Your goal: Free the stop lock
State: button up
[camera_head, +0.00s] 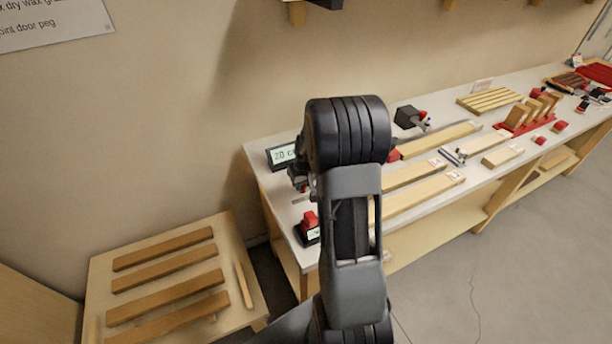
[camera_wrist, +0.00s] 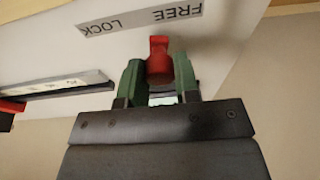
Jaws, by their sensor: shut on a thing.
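A red lever (camera_wrist: 158,50), the stop lock's handle, shows in the wrist view between the two green fingers of my gripper (camera_wrist: 158,75). My gripper is shut on the lever. A label strip with the words FREE (camera_wrist: 182,13) and LOCK (camera_wrist: 106,27) appears upside down just beyond it. The lever's base and pivot are hidden. In the head view my own arm covers the gripper's fingers and the lever.
In the wrist view, a dark rail (camera_wrist: 60,87) with a red end lies left of the fingers. In the head view, a small display (camera_head: 282,155) and a red-and-black device (camera_head: 308,228) stand near my arm. Wooden boards (camera_head: 420,195) cover the bench to the right.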

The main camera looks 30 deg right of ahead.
jog(key=shift+a, duration=0.1)
jog(key=shift+w+a, duration=0.5)
jog(key=shift+a, duration=0.3)
jog(key=shift+w+a, duration=0.25)
jog(key=shift+a, duration=0.05)
dwell(0.5)
jog(key=o, duration=0.7)
jog(key=shift+r, duration=0.15)
notch_tip(320, 180, up, 9)
jog(key=p, duration=0.5)
jog(key=shift+p, duration=0.4)
